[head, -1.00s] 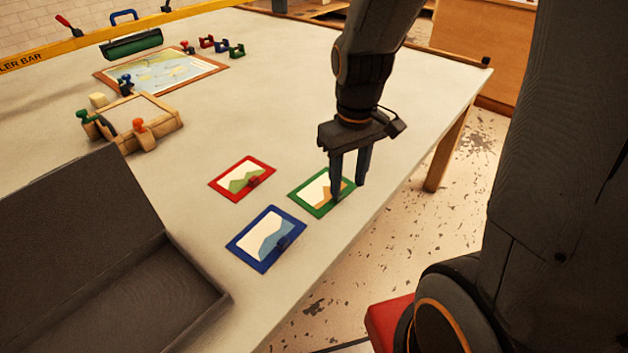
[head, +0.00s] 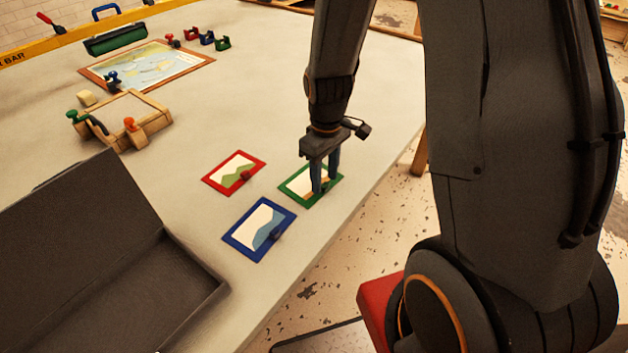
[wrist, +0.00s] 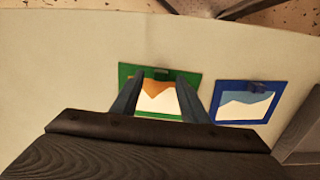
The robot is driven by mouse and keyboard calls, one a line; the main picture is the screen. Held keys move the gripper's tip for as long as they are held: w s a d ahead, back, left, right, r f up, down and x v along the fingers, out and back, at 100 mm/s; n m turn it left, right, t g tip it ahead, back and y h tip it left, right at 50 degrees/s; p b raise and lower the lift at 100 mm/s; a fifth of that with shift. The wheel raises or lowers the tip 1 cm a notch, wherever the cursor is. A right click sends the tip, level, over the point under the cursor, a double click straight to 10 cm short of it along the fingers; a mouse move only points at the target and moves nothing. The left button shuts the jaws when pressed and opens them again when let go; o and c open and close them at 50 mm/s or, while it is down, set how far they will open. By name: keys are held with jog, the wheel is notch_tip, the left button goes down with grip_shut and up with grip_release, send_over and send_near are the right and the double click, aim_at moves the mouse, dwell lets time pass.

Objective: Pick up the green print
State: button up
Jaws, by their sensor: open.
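The green print (head: 296,187) lies flat on the table near its right edge in the head view. It has a green border, a white middle with an orange shape, and a small dark knob near one edge. In the wrist view the green print (wrist: 194,79) lies between and beyond the fingers, its knob at the far edge. My gripper (head: 326,187) is open and empty, pointing down over the print. Its fingers (wrist: 160,88) straddle the picture in the wrist view. Whether the fingertips touch the print I cannot tell.
The blue print (head: 243,246) and red print (head: 209,181) lie close by. An open dark box (head: 196,262) stands at the front left. A wooden frame (head: 158,122) and a map board (head: 204,61) lie farther back. The table middle is clear.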

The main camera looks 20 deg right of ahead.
jog(key=shift+f, duration=0.65)
grip_shut()
jog(key=shift+r, duration=0.1)
